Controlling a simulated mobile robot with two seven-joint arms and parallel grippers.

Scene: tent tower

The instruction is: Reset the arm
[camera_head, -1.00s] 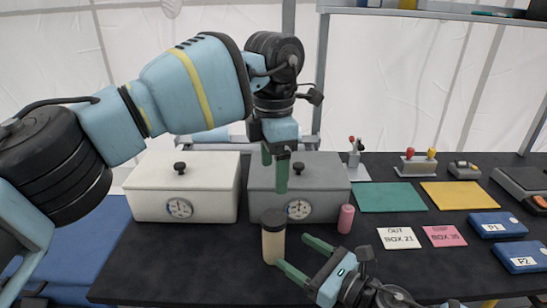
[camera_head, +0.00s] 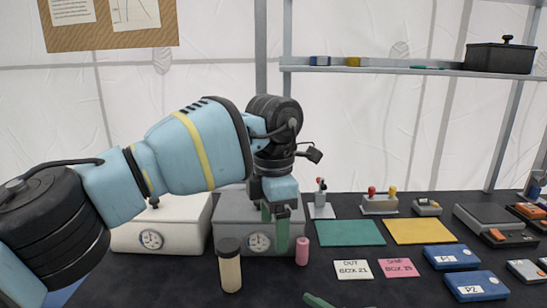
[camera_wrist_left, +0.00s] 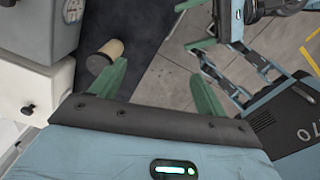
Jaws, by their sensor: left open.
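My left arm comes in from the left and bends down to my left gripper (camera_head: 277,228), whose green fingers hang in front of the grey lidded box (camera_head: 232,238). In the left wrist view the left gripper (camera_wrist_left: 162,90) has its fingers apart with nothing between them. My right gripper shows only a green fingertip at the bottom of the head view; in the left wrist view the right gripper (camera_wrist_left: 218,70) has its fingers spread and looks empty. A cream jar with a dark lid (camera_head: 230,272) stands near the left gripper, apart from it; it also shows in the left wrist view (camera_wrist_left: 105,55).
A white lidded box (camera_head: 150,238) stands left of the grey one. A pink cylinder (camera_head: 302,251), green mat (camera_head: 349,233), yellow mat (camera_head: 418,231), label cards (camera_head: 353,269) and blue cases (camera_head: 476,287) lie to the right. A shelf (camera_head: 400,69) spans the back.

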